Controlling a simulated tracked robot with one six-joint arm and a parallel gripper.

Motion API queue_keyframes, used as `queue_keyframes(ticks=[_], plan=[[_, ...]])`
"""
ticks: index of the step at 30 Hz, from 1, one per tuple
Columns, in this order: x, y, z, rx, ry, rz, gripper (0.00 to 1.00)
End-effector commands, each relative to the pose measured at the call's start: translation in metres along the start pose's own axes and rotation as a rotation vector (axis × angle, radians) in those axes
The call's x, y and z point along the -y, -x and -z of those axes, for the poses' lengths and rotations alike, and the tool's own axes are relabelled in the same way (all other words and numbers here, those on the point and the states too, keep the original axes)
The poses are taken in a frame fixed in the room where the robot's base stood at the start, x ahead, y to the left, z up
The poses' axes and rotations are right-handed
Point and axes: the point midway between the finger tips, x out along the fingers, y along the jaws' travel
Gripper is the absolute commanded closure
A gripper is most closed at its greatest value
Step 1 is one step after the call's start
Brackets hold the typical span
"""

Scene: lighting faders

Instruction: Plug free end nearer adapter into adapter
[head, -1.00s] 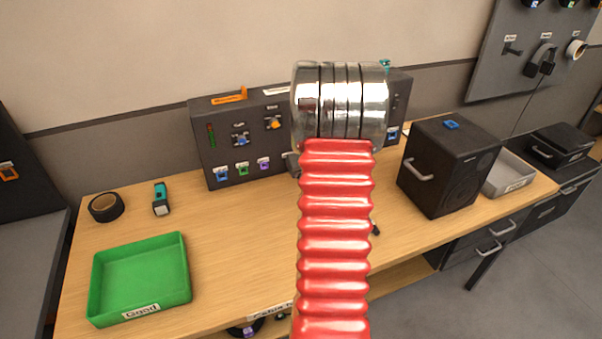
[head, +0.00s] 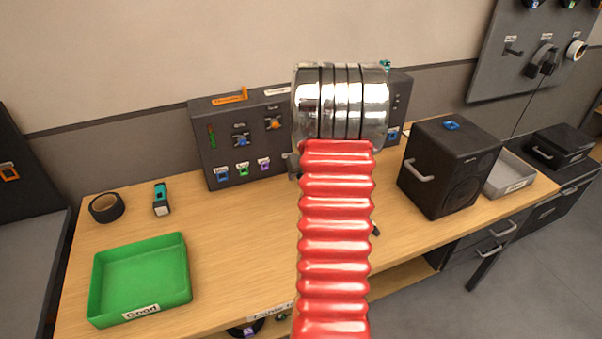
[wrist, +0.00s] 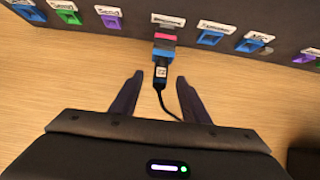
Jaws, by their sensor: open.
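In the wrist view, a cable plug (wrist: 160,75), dark with a white label and blue tip, lies between the fingers of my gripper (wrist: 159,78). The fingers are open, with a gap on each side of the plug. Its black cable runs back and to the right, under the gripper. The plug's front meets a small block with pink, grey and blue bands (wrist: 164,41), apparently the adapter, at a labelled port on the dark panel. I cannot tell whether the plug is seated in it or only touching. In the head view my red arm hides the gripper, plug and adapter.
The dark panel (head: 215,160) stands at the back of the wooden table, with coloured ports along its lower edge. A green tray (head: 180,290), tape roll (head: 107,208) and small teal tool (head: 161,198) are at left. A black speaker (head: 440,175) and grey tray (head: 512,187) are at right.

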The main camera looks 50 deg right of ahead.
Motion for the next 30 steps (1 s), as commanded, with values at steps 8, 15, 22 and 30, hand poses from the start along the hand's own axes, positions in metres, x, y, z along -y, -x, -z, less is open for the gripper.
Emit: queue_keyframes(ticks=[8, 15, 22, 30], plan=[[0.0, 0.005, 0.0, 0.001, -0.001, 0.0, 0.58], [0.0, 0.029, -0.001, 0.002, 0.0, 0.001, 0.58], [0.001, 0.06, 0.0, 0.002, 0.0, 0.002, 0.58], [0.0, 0.097, -0.001, 0.003, 0.001, 0.001, 0.58]])
